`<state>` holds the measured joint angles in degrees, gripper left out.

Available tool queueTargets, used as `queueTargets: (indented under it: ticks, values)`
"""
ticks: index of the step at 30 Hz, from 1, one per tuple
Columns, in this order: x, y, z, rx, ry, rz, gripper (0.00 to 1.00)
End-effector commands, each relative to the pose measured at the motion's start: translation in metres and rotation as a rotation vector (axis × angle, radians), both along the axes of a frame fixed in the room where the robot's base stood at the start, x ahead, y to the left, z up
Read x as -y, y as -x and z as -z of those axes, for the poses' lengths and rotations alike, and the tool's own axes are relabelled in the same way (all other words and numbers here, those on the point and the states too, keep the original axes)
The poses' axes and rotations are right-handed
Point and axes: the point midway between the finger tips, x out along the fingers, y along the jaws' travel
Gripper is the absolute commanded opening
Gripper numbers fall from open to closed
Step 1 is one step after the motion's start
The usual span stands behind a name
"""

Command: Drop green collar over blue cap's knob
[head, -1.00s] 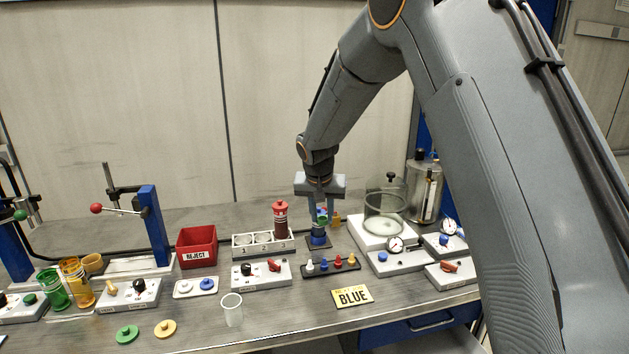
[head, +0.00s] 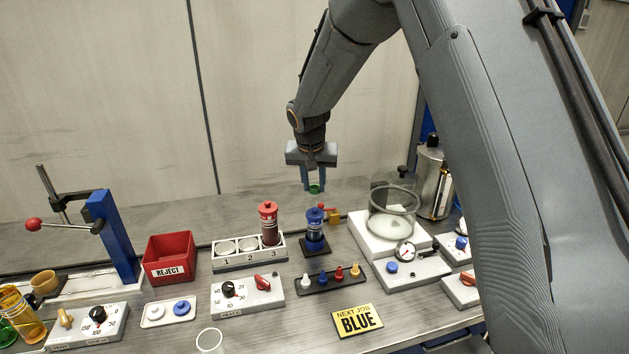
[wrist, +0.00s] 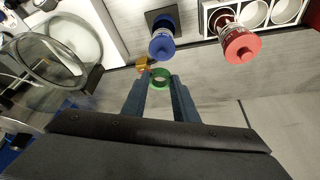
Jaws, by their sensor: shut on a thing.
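My gripper (head: 316,188) is shut on a green collar (head: 315,188), held in the air above and a little behind the blue-capped jar. The collar is a ring and shows between the fingertips in the wrist view (wrist: 161,76). The blue cap (head: 315,214) with its knob on top sits on a jar on a dark square base (head: 316,246). In the wrist view the blue cap (wrist: 162,46) lies just beyond the collar, apart from it. The knob is bare.
A red-capped jar (head: 268,222) stands in slot 3 of a white rack (head: 235,262) left of the blue jar. A small orange-brown part (head: 333,217) is close behind it. A glass chamber (head: 392,212) stands to the right, pegs (head: 330,279) in front.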

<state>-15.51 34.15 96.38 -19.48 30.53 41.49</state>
Motion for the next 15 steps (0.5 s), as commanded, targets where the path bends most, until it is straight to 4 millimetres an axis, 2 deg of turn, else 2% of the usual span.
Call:
queueTargets:
  ticks: [15]
  values:
    - [0.002,-0.001,0.035,-0.001,-0.001,0.003,0.06]
